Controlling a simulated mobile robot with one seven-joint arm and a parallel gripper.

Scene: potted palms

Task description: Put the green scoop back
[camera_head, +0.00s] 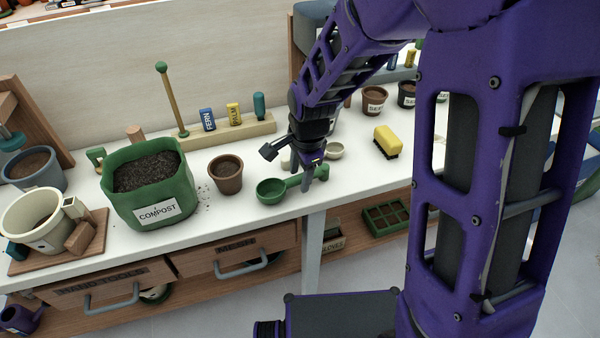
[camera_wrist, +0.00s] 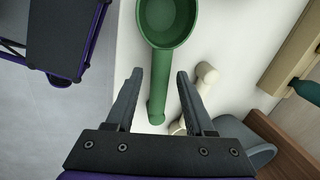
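The green scoop (camera_head: 270,191) lies on the white bench top, its round bowl to the left and its handle towards the right, at my gripper. In the wrist view the scoop (camera_wrist: 166,22) has its bowl at the top and its handle running down between my fingers. My gripper (camera_head: 312,177) points down over the handle end. Its two fingers (camera_wrist: 160,73) are apart, one on each side of the handle, with a gap visible on both sides. Where the scoop belongs is not clear from these views.
A green compost tub (camera_head: 150,205) and a brown pot (camera_head: 226,174) stand left of the scoop. A small cream scoop (camera_head: 334,151) lies close behind my gripper. A yellow brush (camera_head: 387,141) is to the right. A wooden rack (camera_head: 222,133) with labelled markers stands behind.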

